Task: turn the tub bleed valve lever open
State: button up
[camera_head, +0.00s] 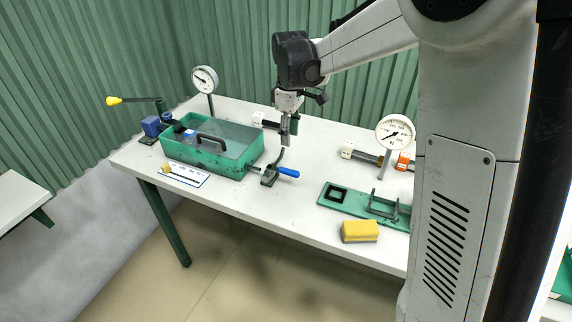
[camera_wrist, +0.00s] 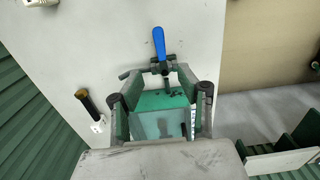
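The green tub (camera_head: 235,158) holds clear liquid and stands on the left part of the white table; part of it shows between my fingers in the wrist view (camera_wrist: 160,102). The bleed valve (camera_head: 268,174) sits at its right end. Its blue lever (camera_head: 288,172) points right, away from the tub; in the wrist view the lever (camera_wrist: 159,42) points up, just beyond my fingertips. My gripper (camera_head: 289,140) hangs above and behind the valve, pointing down. In the wrist view its two fingers (camera_wrist: 157,78) are spread apart with nothing held. It appears apart from the lever.
A gauge (camera_head: 205,80) stands behind the tub, another gauge (camera_head: 394,133) at right. A yellow-tipped handle (camera_head: 114,101) rises at far left. A yellow sponge (camera_head: 360,231) and a green tray (camera_head: 345,199) lie right of the valve. The table front by the lever is clear.

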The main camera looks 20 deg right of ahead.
aim_at(289, 170)
notch_tip(289, 170, down, 13)
jog(key=shift+f+p, duration=0.1)
jog(key=shift+p, duration=0.25)
jog(key=shift+c, duration=0.5)
grip_shut()
